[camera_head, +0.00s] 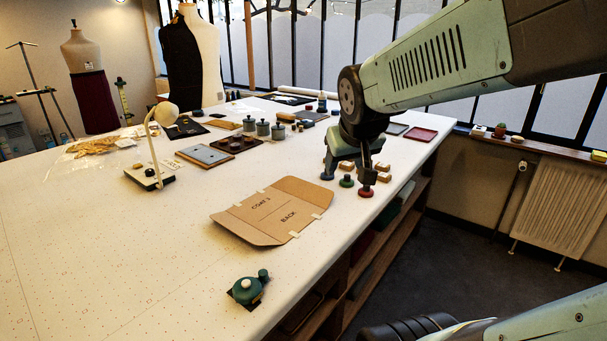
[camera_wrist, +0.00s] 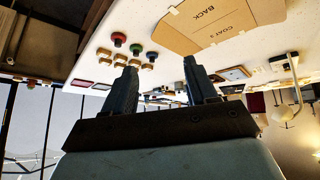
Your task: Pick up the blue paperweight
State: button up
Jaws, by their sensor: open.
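The blue paperweight (camera_head: 327,175) is a small dark blue, round-based piece on the white table. In the camera_head view it shows just under one finger of my gripper (camera_head: 348,172), partly hidden by it. In the camera_wrist view the blue paperweight (camera_wrist: 151,55) stands at the end of a short row, beyond the green one. My gripper (camera_wrist: 160,64) is open with nothing between its fingers. It is over the table near the right edge; I cannot tell its exact height above the paperweights.
A green paperweight (camera_head: 347,182) and a red paperweight (camera_head: 366,193) stand close by in a row. Several small wooden blocks (camera_head: 383,177) sit just behind. A cardboard pattern (camera_head: 272,211) lies left and in front. A green teapot-like object (camera_head: 247,290) stands near the front edge.

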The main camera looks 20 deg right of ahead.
jog(key=w+d+f+t, duration=0.2)
jog(key=w+d+f, duration=0.2)
jog(key=w, duration=0.5)
jog(key=w+d+f+t+y, duration=0.1)
jog(key=w+d+f, duration=0.3)
jog(key=w+f, duration=0.4)
jog(key=w+d+f+t, duration=0.2)
jog(key=w+d+f, duration=0.2)
jog(key=w, duration=0.8)
jog(key=shift+f+n+t+y, duration=0.3)
jog(key=shift+f+y, duration=0.1)
jog(key=shift+f, duration=0.5)
jog(key=shift+x, duration=2.75)
jog(key=shift+w+d+r, duration=0.1)
jog(key=shift+r, duration=0.1)
jog(key=shift+c, duration=0.4)
grip_shut()
